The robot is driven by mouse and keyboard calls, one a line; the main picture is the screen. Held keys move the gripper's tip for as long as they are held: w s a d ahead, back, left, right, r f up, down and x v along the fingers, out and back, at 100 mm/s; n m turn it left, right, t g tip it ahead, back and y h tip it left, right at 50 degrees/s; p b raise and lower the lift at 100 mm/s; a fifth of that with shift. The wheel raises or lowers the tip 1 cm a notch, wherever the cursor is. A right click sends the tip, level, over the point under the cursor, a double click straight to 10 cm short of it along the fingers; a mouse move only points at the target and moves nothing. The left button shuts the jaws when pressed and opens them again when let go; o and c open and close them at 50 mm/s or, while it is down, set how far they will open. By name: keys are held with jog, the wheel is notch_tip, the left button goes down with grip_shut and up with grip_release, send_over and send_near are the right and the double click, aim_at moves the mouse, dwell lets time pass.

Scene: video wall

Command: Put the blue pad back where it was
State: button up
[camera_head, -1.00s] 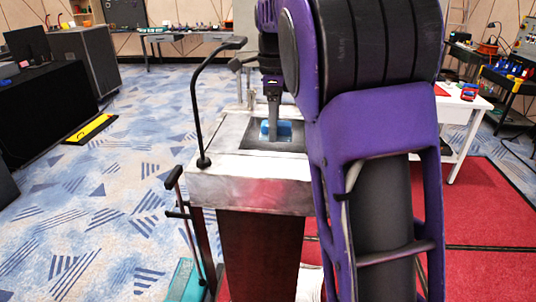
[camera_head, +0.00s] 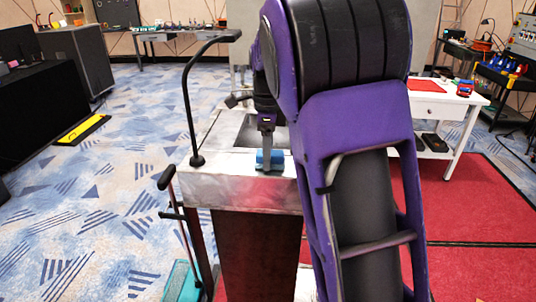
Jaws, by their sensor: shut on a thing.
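The blue pad (camera_head: 277,160) is a small blue block at the front part of the metal-topped stand (camera_head: 222,164), near its front edge. My gripper (camera_head: 267,158) points down at it, with one dark finger showing in front of the blue. The gripper is shut on the pad. I cannot tell whether the pad touches the top or hangs just above it. My purple and black arm hides the right side of the stand.
A dark square area (camera_head: 262,132) lies in the stand's top behind the pad. A black gooseneck (camera_head: 190,100) rises at the stand's left front corner. A white table (camera_head: 450,108) stands at the right. A yellow-black floor piece (camera_head: 83,130) lies at the left.

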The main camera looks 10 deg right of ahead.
jog(key=o, duration=1.3)
jog(key=shift+f, duration=0.1)
notch_tip(320, 180, up, 12)
jog(key=shift+r+p, duration=0.2)
jog(key=shift+p, duration=0.95)
